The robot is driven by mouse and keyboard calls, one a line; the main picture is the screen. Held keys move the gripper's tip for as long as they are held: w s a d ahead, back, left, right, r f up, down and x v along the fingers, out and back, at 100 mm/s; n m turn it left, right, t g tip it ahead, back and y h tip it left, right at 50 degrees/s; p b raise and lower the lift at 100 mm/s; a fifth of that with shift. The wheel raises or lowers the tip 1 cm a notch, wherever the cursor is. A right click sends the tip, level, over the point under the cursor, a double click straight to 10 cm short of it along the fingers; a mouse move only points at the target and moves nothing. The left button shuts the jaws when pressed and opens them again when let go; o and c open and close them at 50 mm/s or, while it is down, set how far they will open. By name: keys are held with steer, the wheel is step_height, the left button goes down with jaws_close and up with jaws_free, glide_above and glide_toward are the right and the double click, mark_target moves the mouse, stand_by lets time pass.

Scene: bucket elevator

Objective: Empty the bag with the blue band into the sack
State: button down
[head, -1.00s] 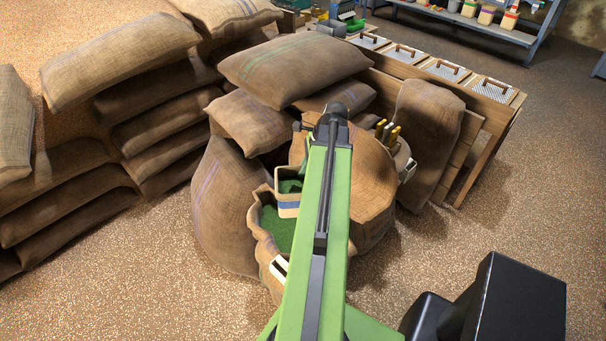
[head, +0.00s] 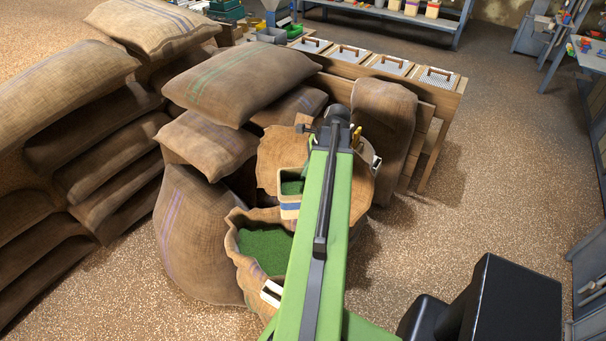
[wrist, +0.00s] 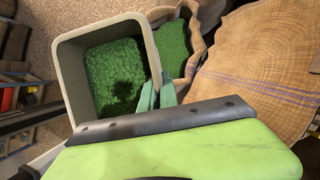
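The bag with the blue band (head: 290,207) is a small square-mouthed container with green contents. In the wrist view its pale rim (wrist: 66,75) surrounds green granules. My gripper (wrist: 156,96) has green fingers on either side of the bag's near wall, gripping it; the head view hides them behind my arm. The bag looks roughly upright. The open sack (head: 231,240), brown burlap with green contents, stands just in front of and below the bag in the head view. It also shows beyond the bag in the wrist view (wrist: 205,45). My arm hides its right part.
Another brown sack (head: 268,160) stands right behind the bag. A full sack with purple stripes (head: 185,235) leans at the left, with stacked sacks (head: 70,130) beyond. An upright sack (head: 383,120) stands by a wooden bench (head: 450,105). The floor at right is clear.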

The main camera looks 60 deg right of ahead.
steer(key=w+d+f+m+h+b, duration=0.1)
steer(key=w+f+b, duration=0.3)
steer(key=f+b, duration=0.5)
steer(key=w+d+f+m+h+b, duration=0.1)
steer(key=w+d+f+m+b, duration=0.3)
steer(key=f+b, duration=0.5)
steer(key=w+d+f+m+h+b, duration=0.1)
steer(key=w+d+f+m+b, duration=0.2)
steer(key=f+b, duration=0.7)
steer(key=w, duration=0.2)
steer(key=shift+w+t, duration=0.4)
steer(key=shift+f, duration=0.1)
steer(key=r+t+b, duration=0.1)
steer(key=t+b, duration=0.1)
steer(key=s+r+t+b, duration=0.1)
steer(key=t+b, duration=0.1)
steer(key=t, duration=0.1)
steer(key=s+r+t+b, duration=0.1)
steer(key=t+b, duration=0.1)
steer(key=b, duration=0.1)
steer(key=shift+a+h, duration=0.1)
steer(key=shift+h, duration=0.3)
steer(key=shift+t, duration=0.4)
steer(key=t+b, duration=0.1)
steer(key=b, duration=0.1)
steer(key=s+t+b, duration=0.1)
steer(key=b, duration=0.2)
steer(key=shift+t+b, duration=0.3)
steer(key=shift+b, duration=0.05)
